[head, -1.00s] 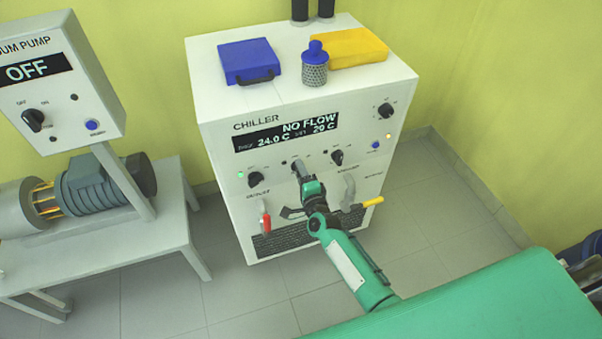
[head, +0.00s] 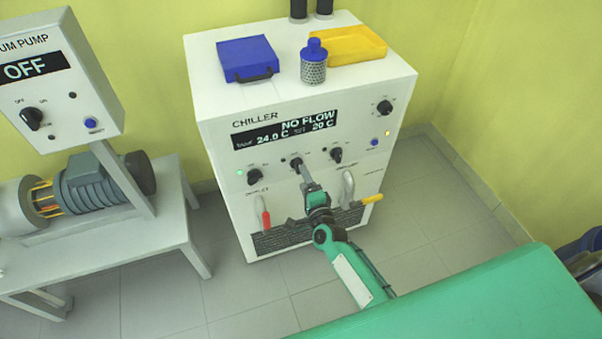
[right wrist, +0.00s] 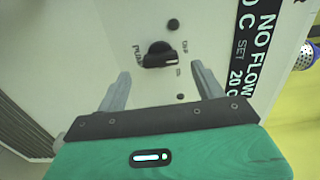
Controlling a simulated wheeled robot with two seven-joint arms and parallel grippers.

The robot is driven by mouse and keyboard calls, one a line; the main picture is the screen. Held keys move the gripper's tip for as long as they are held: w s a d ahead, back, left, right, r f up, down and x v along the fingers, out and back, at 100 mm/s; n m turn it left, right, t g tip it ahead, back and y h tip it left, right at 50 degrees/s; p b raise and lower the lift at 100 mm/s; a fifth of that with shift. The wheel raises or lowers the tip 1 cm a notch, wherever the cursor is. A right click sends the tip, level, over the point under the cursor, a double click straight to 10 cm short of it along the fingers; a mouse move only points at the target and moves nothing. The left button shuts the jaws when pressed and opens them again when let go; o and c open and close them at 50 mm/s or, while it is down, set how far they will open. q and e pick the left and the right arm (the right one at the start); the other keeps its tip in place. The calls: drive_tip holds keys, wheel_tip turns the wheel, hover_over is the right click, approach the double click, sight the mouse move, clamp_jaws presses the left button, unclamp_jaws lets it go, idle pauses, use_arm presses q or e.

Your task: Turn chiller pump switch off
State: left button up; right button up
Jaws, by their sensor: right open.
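The chiller (head: 222,185) is a white cabinet with a front panel, and its display (head: 285,131) reads NO FLOW, 24.0 C and 20 C. The pump switch (right wrist: 160,55) is a black rotary knob labelled PUMP in the right wrist view, with OFF and ON marks on its right. Its bar lies nearly level there; which mark it points to is hard to tell. It is the middle knob (head: 296,163) of the lower row in the head view. My right gripper (head: 306,178) is open and empty in front of it, fingers apart on either side of the knob's line (right wrist: 165,82). My left gripper is not in view.
Other knobs (head: 255,177) (head: 336,155) flank the pump switch. A red-handled valve (head: 265,216) and a yellow-handled valve (head: 371,199) sit below. A blue case (head: 248,58), a blue-capped bottle (head: 313,66) and a yellow tray (head: 350,45) are on top. The vacuum pump box (head: 62,90) stands left.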

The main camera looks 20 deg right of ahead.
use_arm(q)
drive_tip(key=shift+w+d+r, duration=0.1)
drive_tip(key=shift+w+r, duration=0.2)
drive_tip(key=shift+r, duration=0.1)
use_arm(e)
drive_tip(key=s, duration=0.9)
drive_tip(key=shift+s+d, duration=0.15)
drive_tip(key=shift+s, duration=0.05)
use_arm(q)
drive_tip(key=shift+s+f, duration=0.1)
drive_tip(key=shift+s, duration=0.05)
